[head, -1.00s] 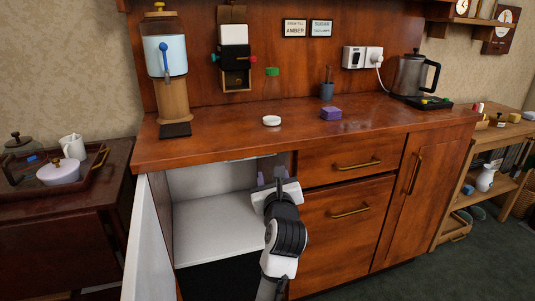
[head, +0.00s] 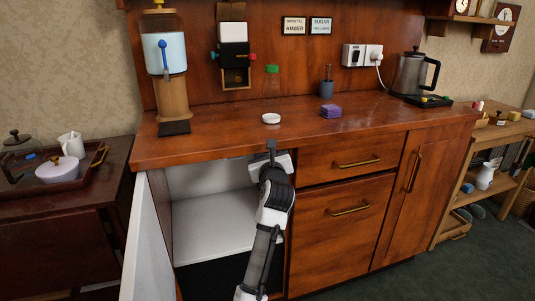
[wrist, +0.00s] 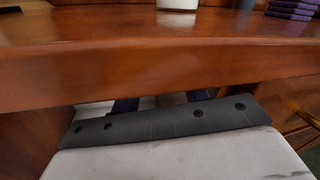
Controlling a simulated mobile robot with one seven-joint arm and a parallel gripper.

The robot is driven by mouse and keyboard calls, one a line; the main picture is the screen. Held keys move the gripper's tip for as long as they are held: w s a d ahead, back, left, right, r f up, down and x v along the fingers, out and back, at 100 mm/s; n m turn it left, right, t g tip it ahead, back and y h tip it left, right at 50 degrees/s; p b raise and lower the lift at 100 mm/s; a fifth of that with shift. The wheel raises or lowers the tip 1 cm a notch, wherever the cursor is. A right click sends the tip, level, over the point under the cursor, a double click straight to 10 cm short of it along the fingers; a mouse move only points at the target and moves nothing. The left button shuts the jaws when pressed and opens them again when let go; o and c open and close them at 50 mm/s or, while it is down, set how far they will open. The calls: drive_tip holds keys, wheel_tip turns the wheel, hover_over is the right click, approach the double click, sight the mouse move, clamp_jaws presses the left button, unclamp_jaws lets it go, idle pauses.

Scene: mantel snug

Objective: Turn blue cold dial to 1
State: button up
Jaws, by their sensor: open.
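I cannot make out a blue dial marked with numbers. My gripper (head: 271,148) is open, at the counter's front edge by the cupboard's upper right. In the wrist view, its fingers (wrist: 165,101) are mostly hidden behind the dark plate; I see nothing held.
The counter edge (wrist: 160,62) crosses close in front of the wrist camera. The open cupboard door (head: 146,240) stands at the left. Drawers (head: 348,212) are at the right.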

clamp_jaws()
drive_tip(key=shift+w+d+f+n+y+b, duration=0.15)
drive_tip(key=shift+n+y+b, duration=0.95)
drive_tip(key=shift+n, duration=3.5)
drive_tip(key=shift+s+d+n+y+b, duration=0.1)
drive_tip(key=shift+n+y+b, duration=1.05)
drive_tip(key=shift+n, duration=3.45)
drive_tip(key=shift+w+d+f+n+y+b, duration=0.15)
drive_tip(key=shift+n+y+b, duration=0.95)
drive_tip(key=shift+n, duration=3.5)
drive_tip(key=shift+r+n, duration=0.1)
drive_tip(key=shift+n, duration=0.2)
